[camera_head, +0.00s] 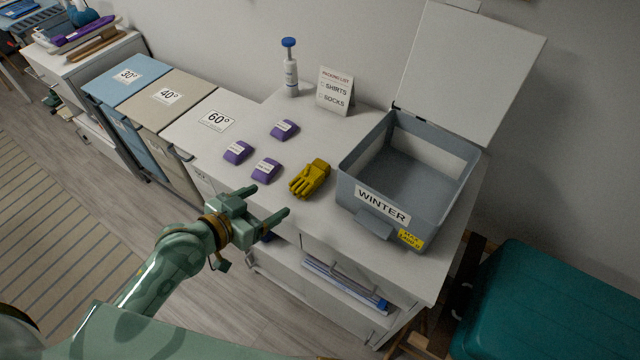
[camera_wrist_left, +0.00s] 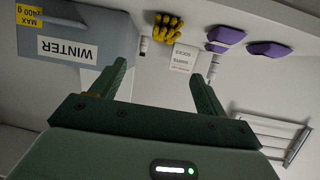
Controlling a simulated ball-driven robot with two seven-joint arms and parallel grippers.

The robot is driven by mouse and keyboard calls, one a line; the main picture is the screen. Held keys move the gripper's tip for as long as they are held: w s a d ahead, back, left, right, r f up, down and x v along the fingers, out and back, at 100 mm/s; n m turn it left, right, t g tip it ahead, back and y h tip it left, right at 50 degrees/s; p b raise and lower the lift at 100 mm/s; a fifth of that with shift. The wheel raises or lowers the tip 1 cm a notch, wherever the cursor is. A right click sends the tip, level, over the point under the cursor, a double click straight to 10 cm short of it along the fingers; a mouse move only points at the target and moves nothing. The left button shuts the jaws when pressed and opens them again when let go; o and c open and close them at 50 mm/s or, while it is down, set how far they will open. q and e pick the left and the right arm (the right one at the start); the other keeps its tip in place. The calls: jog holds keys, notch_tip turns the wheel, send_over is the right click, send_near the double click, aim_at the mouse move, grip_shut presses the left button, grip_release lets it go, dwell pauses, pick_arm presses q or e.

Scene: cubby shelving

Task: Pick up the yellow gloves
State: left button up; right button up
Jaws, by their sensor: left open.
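The yellow gloves (camera_head: 310,178) lie on the white counter, between the purple packets and the grey bin. They also show in the wrist view (camera_wrist_left: 168,28), at the top beyond my fingertips. My left gripper (camera_head: 268,201) is open and empty, in front of the counter edge, to the lower left of the gloves and apart from them. Its two fingers show in the wrist view (camera_wrist_left: 160,74) with nothing between them. My right gripper is not in view.
The open grey bin labelled WINTER (camera_head: 375,206) stands right of the gloves, its lid (camera_head: 470,70) raised behind. Several purple packets (camera_head: 266,169) lie left of the gloves. A packing-list card (camera_head: 335,90) and a blue-capped bottle (camera_head: 290,72) stand behind.

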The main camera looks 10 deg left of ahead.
aim_at(305, 178)
pick_arm(q)
jog(key=b+x, duration=0.2)
jog(key=x, duration=0.7)
jog(key=shift+w+a+f, duration=0.1)
jog(key=shift+w+f, duration=0.1)
jog(key=shift+f, duration=0.05)
jog(key=shift+w+d+f, duration=0.2)
jog(key=shift+w+f, duration=0.05)
jog(key=shift+w, duration=0.3)
jog(key=b+x, duration=0.2)
jog(key=x, duration=0.3)
jog(key=shift+w+a+f, duration=0.15)
jog(key=shift+f, duration=0.05)
jog(key=shift+r, duration=0.1)
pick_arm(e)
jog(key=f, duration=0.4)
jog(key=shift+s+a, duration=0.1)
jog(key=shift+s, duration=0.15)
pick_arm(q)
jog(key=c, duration=1.1)
